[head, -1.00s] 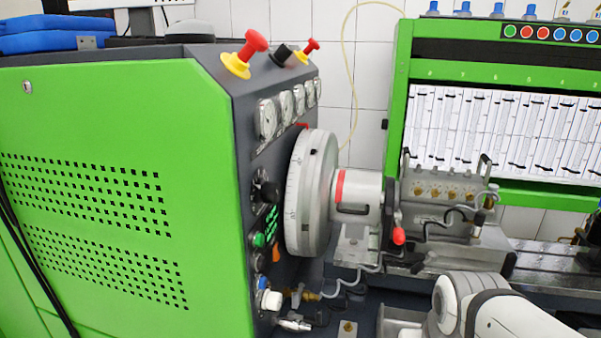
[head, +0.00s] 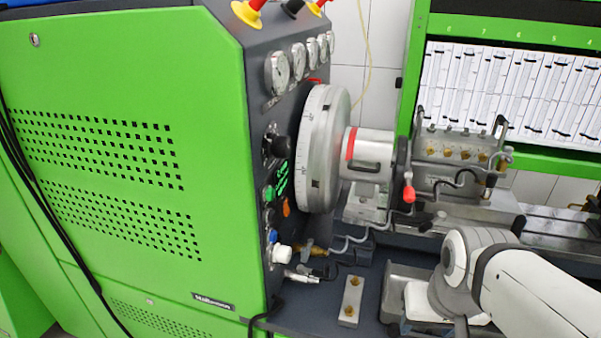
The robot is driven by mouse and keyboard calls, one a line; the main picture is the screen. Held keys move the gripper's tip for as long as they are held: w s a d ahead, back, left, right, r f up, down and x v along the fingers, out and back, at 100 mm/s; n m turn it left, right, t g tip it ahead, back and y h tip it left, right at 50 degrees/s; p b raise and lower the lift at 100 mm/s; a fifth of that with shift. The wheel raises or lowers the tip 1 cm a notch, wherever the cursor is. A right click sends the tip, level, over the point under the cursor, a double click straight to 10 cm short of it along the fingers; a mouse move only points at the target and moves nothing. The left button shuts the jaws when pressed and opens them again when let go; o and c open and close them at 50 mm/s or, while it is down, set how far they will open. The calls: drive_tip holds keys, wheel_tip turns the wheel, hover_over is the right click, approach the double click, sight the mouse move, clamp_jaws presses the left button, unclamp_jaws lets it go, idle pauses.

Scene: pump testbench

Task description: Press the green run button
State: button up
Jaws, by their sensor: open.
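The green run button (head: 268,192) is a small round green button on the dark side panel of the green machine. It sits at the left edge of that panel, below a black knob (head: 274,146) and beside a green lit display (head: 283,179). I see the panel at a steep angle, so the button looks narrow. Nothing covers it. My white arm (head: 530,290) shows at the lower right, well apart from the panel. My gripper is outside the picture.
An orange switch (head: 286,208), a blue button (head: 272,236) and a white knob (head: 281,254) are near the green button. A large graduated silver wheel (head: 318,150) sticks out right of the panel. A metal block (head: 350,300) lies on the bench below.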

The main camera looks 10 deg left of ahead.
clamp_jaws()
idle(0.3)
idle(1.1)
